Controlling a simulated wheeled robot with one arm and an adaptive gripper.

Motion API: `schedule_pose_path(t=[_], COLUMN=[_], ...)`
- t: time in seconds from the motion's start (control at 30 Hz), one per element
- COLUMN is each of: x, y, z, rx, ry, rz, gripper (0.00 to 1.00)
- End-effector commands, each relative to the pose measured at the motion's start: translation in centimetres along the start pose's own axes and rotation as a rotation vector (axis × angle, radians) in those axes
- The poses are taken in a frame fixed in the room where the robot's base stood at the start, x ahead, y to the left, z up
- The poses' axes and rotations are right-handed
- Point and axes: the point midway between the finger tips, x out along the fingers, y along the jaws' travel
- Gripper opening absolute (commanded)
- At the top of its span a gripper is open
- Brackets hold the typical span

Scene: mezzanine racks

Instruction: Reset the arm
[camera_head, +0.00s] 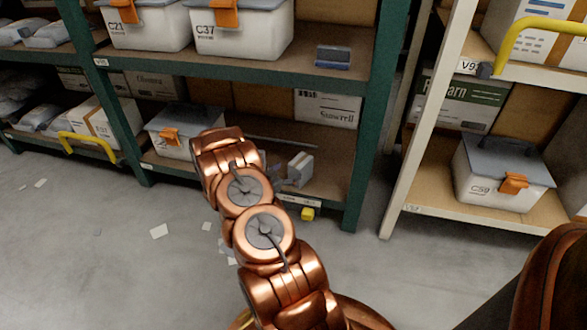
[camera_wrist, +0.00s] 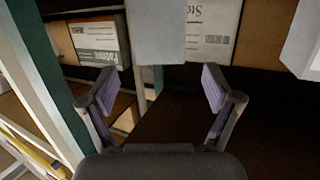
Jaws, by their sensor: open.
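My copper arm (camera_head: 265,230) reaches forward from the bottom of the head view toward the lower shelf of the green rack. In the wrist view my gripper (camera_wrist: 160,82) is open, its two fingers spread wide with nothing held between them. In the head view the grey gripper shows only in part beyond the arm, just above the lower shelf. Behind the fingers in the wrist view are a pale box-shaped thing (camera_wrist: 160,35) at the top and a box with printed text (camera_wrist: 208,28).
The green rack's post (camera_head: 375,130) stands right of the gripper, with a white rack post (camera_head: 428,120) beyond. A lidded bin (camera_head: 172,135) stands left of the arm. Bin C59 (camera_head: 500,180) is on the right rack. A yellow block (camera_head: 308,214) is below the shelf edge. Floor at left is mostly open, with paper scraps.

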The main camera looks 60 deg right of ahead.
Motion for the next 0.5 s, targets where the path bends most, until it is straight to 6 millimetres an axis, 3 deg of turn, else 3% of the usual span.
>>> schedule_pose_path(t=[0.2, 0.5], x=[-2.8, -4.3], y=[-0.1, 0.0], z=[0.2, 0.1], rx=[-0.004, -0.001], ry=[-0.004, -0.001], rz=[-0.003, 0.000], gripper=[0.89, 0.89])
